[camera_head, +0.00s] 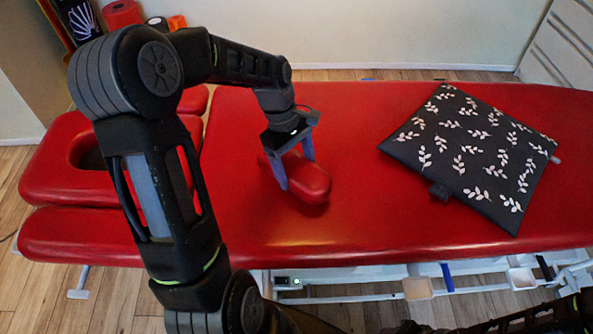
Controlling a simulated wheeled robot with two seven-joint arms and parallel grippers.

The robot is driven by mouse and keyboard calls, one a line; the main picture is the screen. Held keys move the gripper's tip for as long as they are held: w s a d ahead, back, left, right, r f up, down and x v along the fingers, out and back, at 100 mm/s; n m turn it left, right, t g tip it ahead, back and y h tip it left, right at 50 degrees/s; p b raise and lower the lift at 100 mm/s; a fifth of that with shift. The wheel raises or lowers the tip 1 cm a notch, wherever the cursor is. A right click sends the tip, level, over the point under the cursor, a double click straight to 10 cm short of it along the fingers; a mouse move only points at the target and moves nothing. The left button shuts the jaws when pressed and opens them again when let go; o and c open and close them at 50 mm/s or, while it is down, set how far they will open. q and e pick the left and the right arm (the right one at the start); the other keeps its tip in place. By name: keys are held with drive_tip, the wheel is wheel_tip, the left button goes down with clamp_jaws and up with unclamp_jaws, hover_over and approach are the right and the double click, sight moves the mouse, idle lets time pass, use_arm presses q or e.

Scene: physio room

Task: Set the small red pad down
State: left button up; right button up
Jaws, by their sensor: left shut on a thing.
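The small red pad (312,184) is a rounded, smooth cushion over the middle of the red treatment table (350,130). My left gripper (296,172) is shut on it, with one blue-grey finger on each side, pointing down. Part of the pad behind the fingers is hidden by the gripper. A dark shadow lies close under the pad's near end; I cannot tell whether it touches the table. My right gripper is out of view.
A dark cushion with white leaf print (477,150) lies on the table at the right. Bare table shows between pad and cushion. The table's headrest (60,165) is at the left, partly behind my left arm. A wall stands behind the table.

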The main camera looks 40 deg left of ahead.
use_arm(q)
drive_tip(key=shift+f, duration=0.8)
drive_tip(key=shift+f, duration=0.2)
drive_tip(key=o, duration=1.5)
drive_tip(key=shift+r, duration=0.15)
drive_tip(key=v, duration=1.2)
drive_tip(key=shift+r, duration=0.1)
